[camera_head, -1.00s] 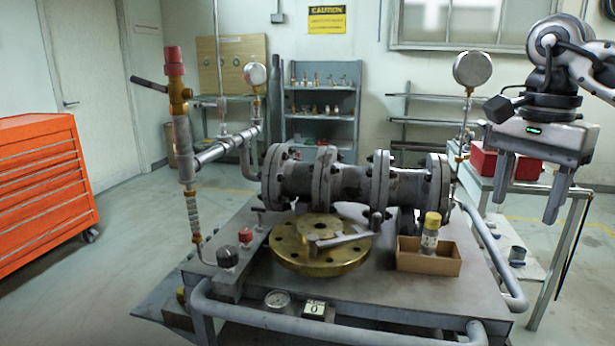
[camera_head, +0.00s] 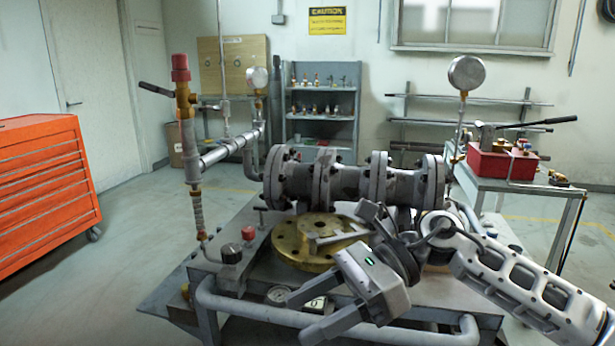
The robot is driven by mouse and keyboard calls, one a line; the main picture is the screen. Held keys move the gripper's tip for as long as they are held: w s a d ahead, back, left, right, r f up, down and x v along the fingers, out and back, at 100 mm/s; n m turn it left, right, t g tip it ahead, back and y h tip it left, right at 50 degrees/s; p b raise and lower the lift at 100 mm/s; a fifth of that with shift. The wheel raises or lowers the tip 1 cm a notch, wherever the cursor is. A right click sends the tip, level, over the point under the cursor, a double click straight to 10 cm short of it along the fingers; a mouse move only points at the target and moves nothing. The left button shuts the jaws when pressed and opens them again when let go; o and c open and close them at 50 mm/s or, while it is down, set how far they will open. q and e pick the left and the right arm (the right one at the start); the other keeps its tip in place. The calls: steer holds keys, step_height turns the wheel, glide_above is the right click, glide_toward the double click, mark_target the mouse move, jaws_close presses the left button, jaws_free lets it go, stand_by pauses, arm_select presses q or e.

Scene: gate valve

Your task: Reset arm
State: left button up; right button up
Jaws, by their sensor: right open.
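My right gripper (camera_head: 312,312) is low at the front of the grey bench, its two fingers apart and empty, pointing to the lower left. Its arm comes in from the right. The flanged grey pipe assembly with the gate valve (camera_head: 345,183) lies across the bench behind it. My right wrist hides the disc's right side and most of the box that holds a small bottle. My left gripper is not in view.
The grey bench (camera_head: 240,215) has a front rail (camera_head: 240,306) close to my right gripper. A capped upright pipe (camera_head: 184,120) stands left and a gauge (camera_head: 467,73) right. A red box (camera_head: 502,163) sits on a side table. An orange cabinet (camera_head: 45,195) stands far left.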

steer(key=s+a+r+m+t+y, duration=0.2)
steer(key=a+m+y, duration=0.2)
steer(key=m+y, duration=0.3)
steer(key=w+d+f+m+t+h+p, duration=0.1)
steer(key=w+d+f+m+t+h, duration=0.15)
steer(key=m+t, duration=0.9)
steer(key=w+d+f+m+t+h+p, duration=0.1)
steer(key=d+f+m+t+h, duration=0.15)
steer(key=m+t, duration=0.95)
steer(key=s+d+f+m+g+h, duration=0.5)
steer(key=s+d+f+m, duration=0.1)
steer(key=f+m, duration=0.4)
steer(key=s+d+f+m+g+h, duration=0.5)
steer(key=s+d+f+m+h, duration=0.1)
steer(key=f+m, duration=0.5)
steer(key=shift+s+f+m+p, duration=0.35)
steer(key=shift+s+m, duration=0.25)
steer(key=shift+m, duration=0.55)
